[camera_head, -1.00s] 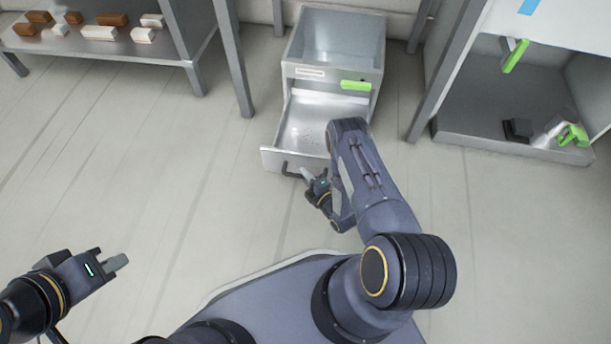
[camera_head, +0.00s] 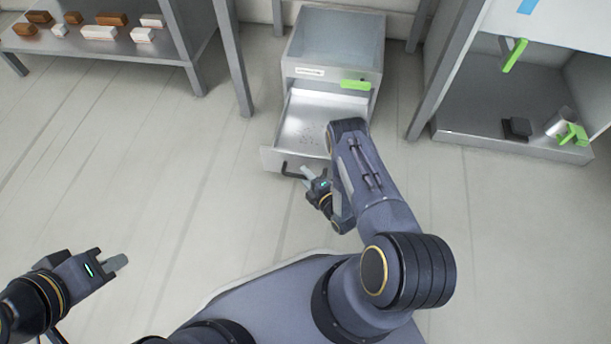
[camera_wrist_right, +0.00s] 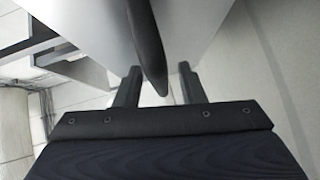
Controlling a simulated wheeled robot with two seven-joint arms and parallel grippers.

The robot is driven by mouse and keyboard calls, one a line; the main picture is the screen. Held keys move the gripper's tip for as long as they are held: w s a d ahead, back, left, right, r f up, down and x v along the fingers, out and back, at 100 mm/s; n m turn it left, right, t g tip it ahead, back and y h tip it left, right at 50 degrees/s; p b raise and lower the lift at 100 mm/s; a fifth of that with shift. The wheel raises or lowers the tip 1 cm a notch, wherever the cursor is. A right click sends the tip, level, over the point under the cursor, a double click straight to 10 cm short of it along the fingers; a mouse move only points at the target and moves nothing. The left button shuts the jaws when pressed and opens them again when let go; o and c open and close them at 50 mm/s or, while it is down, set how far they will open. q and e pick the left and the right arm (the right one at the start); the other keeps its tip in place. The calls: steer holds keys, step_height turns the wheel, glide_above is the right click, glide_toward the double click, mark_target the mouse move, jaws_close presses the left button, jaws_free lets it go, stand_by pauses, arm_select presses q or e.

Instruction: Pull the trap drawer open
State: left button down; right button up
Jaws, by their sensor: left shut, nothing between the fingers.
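The trap drawer (camera_head: 299,113) is pulled well out of the grey metal cabinet (camera_head: 333,70), with its inside and some small dark marks on its floor visible. Its dark handle (camera_head: 285,168) is on the front panel and also shows in the right wrist view (camera_wrist_right: 147,45). My right gripper (camera_head: 309,178) is at the drawer front. In the right wrist view its fingers (camera_wrist_right: 158,90) are apart, with the handle between them and gaps on both sides. My left gripper (camera_head: 119,262) is shut and empty over the floor at the lower left, far from the drawer.
A shelf (camera_head: 120,48) with brown and white blocks stands at the upper left. An open cabinet (camera_head: 480,100) at the right holds a dark block (camera_head: 517,127), a grey cylinder (camera_head: 559,122) and a green part (camera_head: 573,135). The floor left of the drawer is clear.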

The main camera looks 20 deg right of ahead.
steer(key=p+v, duration=0.2)
steer(key=v, duration=0.5)
steer(key=shift+s, duration=0.15)
stand_by(0.3)
